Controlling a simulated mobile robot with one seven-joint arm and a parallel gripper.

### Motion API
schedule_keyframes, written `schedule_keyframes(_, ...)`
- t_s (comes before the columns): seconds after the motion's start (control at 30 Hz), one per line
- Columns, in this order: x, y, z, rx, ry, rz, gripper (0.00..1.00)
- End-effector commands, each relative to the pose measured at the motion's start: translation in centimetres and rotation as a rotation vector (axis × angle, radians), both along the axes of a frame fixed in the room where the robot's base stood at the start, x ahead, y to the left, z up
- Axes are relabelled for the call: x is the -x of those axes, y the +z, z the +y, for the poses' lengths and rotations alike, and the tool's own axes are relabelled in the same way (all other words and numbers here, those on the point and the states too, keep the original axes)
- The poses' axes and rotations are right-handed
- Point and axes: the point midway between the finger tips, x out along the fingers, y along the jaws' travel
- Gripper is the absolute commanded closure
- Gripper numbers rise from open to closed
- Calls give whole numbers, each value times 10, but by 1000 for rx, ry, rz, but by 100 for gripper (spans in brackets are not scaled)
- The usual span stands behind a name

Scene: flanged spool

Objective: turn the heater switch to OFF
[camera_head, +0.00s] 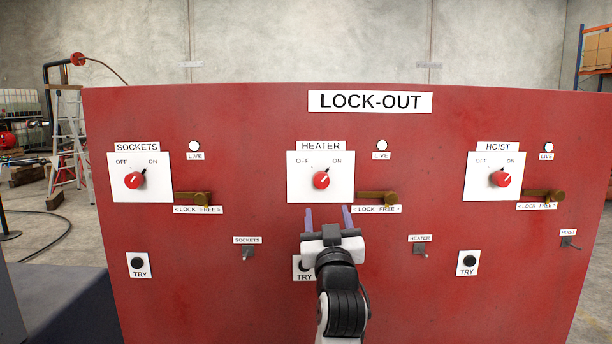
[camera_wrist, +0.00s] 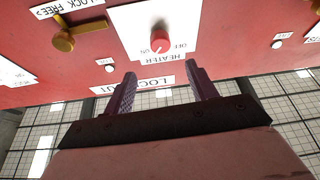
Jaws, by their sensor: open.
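The red heater knob (camera_head: 321,180) is on a white plate (camera_head: 303,191) under the HEATER label, with OFF at upper left and ON at upper right. Its pale pointer is tilted up right, toward ON. My gripper (camera_head: 328,214) is open and empty, just below the heater plate in the head view. In the wrist view, where the panel appears upside down, the heater knob (camera_wrist: 161,43) lies ahead of the gap between the spread fingers of my gripper (camera_wrist: 160,70). The fingers do not appear to touch the knob.
The brass heater lock lever (camera_head: 375,198) sticks out right of the plate. Similar SOCKETS (camera_head: 134,180) and HOIST (camera_head: 500,179) knobs flank it, both pointing toward ON. A heater toggle (camera_head: 420,249) is lower right.

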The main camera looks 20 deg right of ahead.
Motion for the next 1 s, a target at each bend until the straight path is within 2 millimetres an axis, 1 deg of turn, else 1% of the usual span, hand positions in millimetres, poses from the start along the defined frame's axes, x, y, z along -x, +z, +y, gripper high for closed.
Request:
schedule_keyframes(0.03, -7, 6, -1, 0, 2, -1, 43)
schedule_keyframes(0.17, -29, 17, -5, 1, 3, 1, 43)
schedule_keyframes(0.4, -76, 38, -16, 2, 3, -1, 43)
schedule_keyframes(0.6, -104, 47, -23, 2, 3, -1, 43)
schedule_keyframes(0.8, -115, 51, -26, 3, 3, -3, 43)
schedule_keyframes(1.0, -117, 50, -26, 3, 3, -3, 43)
